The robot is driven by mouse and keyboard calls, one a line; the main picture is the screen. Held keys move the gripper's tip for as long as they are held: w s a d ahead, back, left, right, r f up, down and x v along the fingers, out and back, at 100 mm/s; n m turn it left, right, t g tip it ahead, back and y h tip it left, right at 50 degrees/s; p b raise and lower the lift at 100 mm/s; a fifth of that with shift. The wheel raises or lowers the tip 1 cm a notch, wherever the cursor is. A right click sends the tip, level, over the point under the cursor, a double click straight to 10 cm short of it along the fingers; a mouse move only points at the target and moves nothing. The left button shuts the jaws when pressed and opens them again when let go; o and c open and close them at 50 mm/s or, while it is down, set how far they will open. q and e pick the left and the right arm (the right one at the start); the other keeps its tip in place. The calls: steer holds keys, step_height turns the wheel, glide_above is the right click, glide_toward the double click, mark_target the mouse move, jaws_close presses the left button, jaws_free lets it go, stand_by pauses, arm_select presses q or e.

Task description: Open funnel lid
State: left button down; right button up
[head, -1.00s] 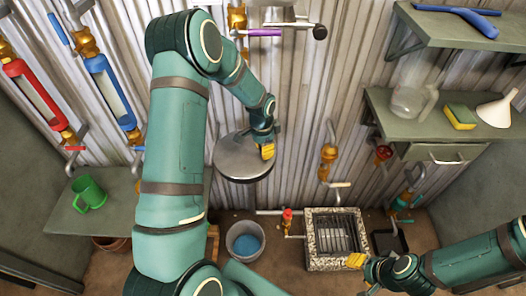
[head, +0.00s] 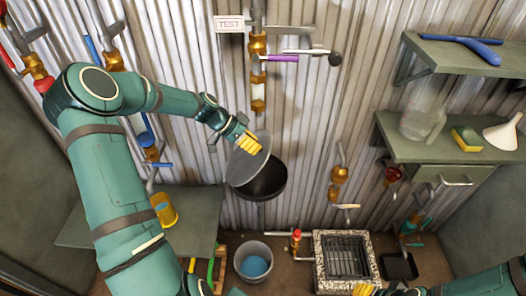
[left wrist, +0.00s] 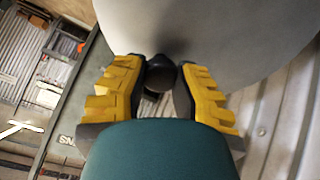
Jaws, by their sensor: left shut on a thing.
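The funnel lid (head: 243,166) is a grey round disc, tilted up with its left side over the rim of the dark round funnel (head: 270,184) on the corrugated wall. Part of the funnel's dark inside shows at the right. My left gripper (head: 249,143) is at the lid's upper edge. In the left wrist view its yellow fingers are shut on a black knob (left wrist: 158,74) beside the lid's grey face (left wrist: 205,35). My right gripper (head: 362,290) shows only as a yellow tip at the bottom edge; its jaws cannot be made out.
A yellow mug (head: 164,209) stands on the left shelf (head: 196,232). A bucket (head: 252,262) and a grated drain box (head: 318,262) are on the floor below. Pipes with a purple-handled valve (head: 282,58) run above the funnel. Shelves (head: 440,150) are at the right.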

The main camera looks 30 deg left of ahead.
arm_select(q)
steer(key=s+a+t+h+b, duration=0.2)
steer(key=s+a+t+h, duration=0.1)
steer(key=a, duration=0.4)
steer(key=s+a+r+t+h+b, duration=0.1)
steer(key=s+a+t+h+b, duration=0.1)
steer(key=s+a+h, duration=0.4)
steer(key=shift+s+a+r+t+h, duration=0.2)
steer(key=shift+a+t+h, duration=0.25)
steer(key=shift+a, duration=0.75)
arm_select(e)
steer(key=shift+s+a+f, duration=0.2)
steer(key=shift+s+f, duration=0.1)
steer(key=shift+f, duration=0.4)
steer(key=shift+s+a+f, duration=0.25)
steer(key=shift+s+f, duration=0.1)
steer(key=shift+f, duration=0.4)
steer(key=shift+s+a+f, duration=0.2)
steer(key=shift+s+f, duration=0.1)
steer(key=shift+f, duration=0.4)
arm_select(q)
steer(key=c, duration=0.6)
jaws_free()
steer(key=v, duration=1.2)
